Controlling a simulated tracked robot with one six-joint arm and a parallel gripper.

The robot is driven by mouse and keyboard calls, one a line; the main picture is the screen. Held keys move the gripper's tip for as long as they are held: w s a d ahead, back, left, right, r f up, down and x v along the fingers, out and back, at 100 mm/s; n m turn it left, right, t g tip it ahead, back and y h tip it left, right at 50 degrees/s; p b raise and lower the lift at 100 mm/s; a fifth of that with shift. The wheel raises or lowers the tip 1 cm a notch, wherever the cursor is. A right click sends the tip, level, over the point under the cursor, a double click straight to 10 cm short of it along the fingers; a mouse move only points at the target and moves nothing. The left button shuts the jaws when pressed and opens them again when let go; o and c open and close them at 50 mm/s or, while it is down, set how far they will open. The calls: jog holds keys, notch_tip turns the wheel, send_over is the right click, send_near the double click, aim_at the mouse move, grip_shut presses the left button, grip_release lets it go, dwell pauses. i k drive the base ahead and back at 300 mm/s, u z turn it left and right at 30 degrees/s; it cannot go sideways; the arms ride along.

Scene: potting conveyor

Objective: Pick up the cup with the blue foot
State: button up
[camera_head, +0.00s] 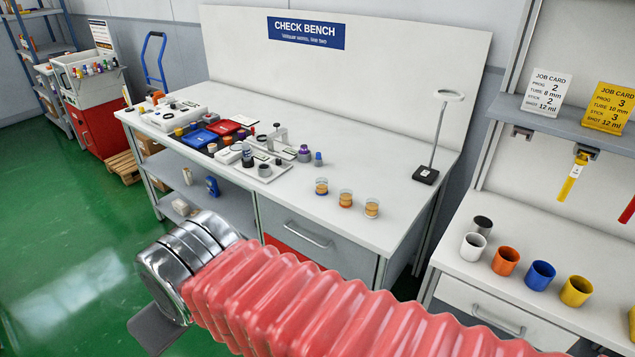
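Three small clear cups with orange-brown contents stand in a slanting row near the front edge of the check bench. My arm, in a pink ribbed sleeve with a chrome joint, crosses the foreground below the bench, apart from the cups. A grey flat part of mine shows at lower left. No gripper fingers show.
The check bench (395,165) holds a magnifier stand (426,173) at right and crowded trays and tools at left. A side table at right carries a white cup (472,247), orange cup (506,261), blue cup (540,275) and yellow cup (576,291). Green floor is clear at left.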

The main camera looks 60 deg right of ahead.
aim_at(321, 184)
jog(key=z, duration=0.35)
jog(key=i, duration=0.7)
jog(key=z, duration=0.7)
jog(key=i, duration=0.45)
jog(key=z, duration=0.3)
